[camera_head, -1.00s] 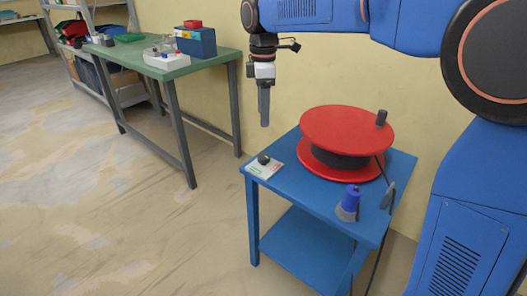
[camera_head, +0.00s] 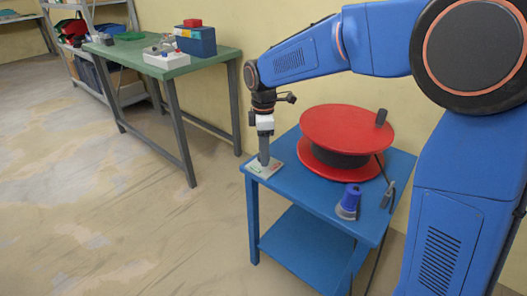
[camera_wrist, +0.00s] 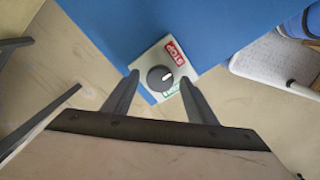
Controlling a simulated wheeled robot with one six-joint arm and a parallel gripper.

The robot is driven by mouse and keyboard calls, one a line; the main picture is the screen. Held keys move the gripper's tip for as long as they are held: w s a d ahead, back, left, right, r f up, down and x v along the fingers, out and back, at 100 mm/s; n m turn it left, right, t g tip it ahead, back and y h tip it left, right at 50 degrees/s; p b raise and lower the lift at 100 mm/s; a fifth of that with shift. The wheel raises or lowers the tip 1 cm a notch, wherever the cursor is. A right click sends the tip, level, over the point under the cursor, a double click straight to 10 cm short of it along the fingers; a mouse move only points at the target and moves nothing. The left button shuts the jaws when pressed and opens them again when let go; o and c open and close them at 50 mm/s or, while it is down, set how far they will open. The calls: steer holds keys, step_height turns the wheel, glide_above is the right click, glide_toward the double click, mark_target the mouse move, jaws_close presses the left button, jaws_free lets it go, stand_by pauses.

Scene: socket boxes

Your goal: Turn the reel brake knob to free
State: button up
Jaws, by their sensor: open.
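The reel brake knob (camera_wrist: 160,77) is dark and round, with a pale mark on its right side in the wrist view. It sits on a light plate (camera_wrist: 148,62) with a red label (camera_wrist: 174,54) at the upper right and a green label (camera_wrist: 171,91) below. The plate (camera_head: 274,171) lies at the left corner of the blue table in the head view, where my gripper hides the knob. My gripper (camera_head: 264,162) points down just over the plate. In the wrist view my open fingers (camera_wrist: 159,79) stand either side of the knob, apparently without touching it.
The red reel (camera_head: 347,128) with its upright dark handle (camera_head: 381,117) stands right of my gripper on the blue table (camera_head: 310,192). A blue and grey object (camera_head: 348,203) stands at the front. A green workbench (camera_head: 122,53) is at the back left. The floor between is clear.

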steer(key=shift+f, duration=0.1)
steer(key=shift+c, duration=0.4)
steer(key=c, duration=1)
steer(key=shift+m, duration=0.4)
steer(key=m, duration=0.3)
steer(key=shift+m, duration=0.4)
steer(key=m, duration=0.8)
steer(key=shift+m, duration=0.4)
steer(key=m, duration=0.4)
steer(key=shift+m, duration=0.4)
